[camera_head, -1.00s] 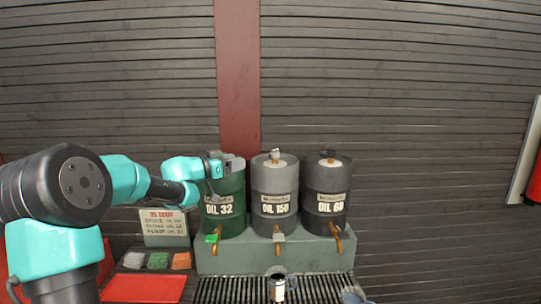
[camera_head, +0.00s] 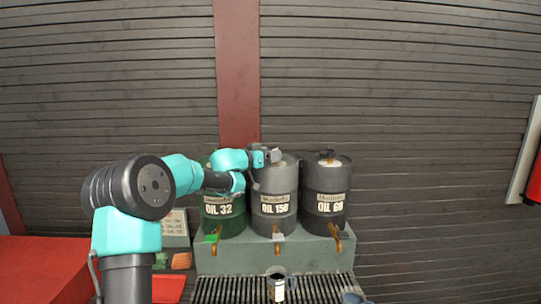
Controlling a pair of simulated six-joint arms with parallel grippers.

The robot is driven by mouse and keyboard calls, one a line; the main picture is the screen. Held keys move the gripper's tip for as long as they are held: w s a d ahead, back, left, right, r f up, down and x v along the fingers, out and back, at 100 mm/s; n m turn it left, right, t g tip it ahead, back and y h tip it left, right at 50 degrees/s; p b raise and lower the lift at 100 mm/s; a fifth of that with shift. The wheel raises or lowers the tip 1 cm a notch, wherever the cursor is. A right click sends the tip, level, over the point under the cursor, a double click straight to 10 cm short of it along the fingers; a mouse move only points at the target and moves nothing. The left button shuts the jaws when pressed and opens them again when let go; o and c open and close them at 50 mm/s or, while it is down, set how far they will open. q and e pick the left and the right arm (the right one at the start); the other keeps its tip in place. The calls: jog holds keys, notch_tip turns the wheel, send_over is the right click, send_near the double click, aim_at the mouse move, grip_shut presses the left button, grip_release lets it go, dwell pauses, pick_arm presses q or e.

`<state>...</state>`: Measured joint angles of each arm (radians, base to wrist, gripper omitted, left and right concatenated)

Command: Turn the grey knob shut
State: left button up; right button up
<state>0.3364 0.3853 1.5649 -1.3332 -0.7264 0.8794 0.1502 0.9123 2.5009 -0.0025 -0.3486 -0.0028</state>
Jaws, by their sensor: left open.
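The grey knob (camera_head: 278,237) is a small grey handle on the copper tap of the middle barrel (camera_head: 275,206), labelled OIL 150. The tap's exact turn is too small to tell. My left gripper (camera_head: 275,156) is open at the top of the middle barrel, well above the grey knob and apart from it. It covers part of the barrel's lid. A cup (camera_head: 278,286) with a pale label stands below the middle tap on a slatted grille (camera_head: 317,290). My right gripper is out of view.
A green barrel (camera_head: 224,208) labelled OIL 32 with a green tap handle (camera_head: 212,237) stands left. A dark barrel (camera_head: 327,195) labelled OIL 60 stands right. All rest on a grey-green stand (camera_head: 230,262). A sign (camera_head: 175,226) is behind my left arm.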

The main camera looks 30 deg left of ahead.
pick_arm(q)
jog(key=shift+c, duration=0.4)
jog(key=c, duration=0.8)
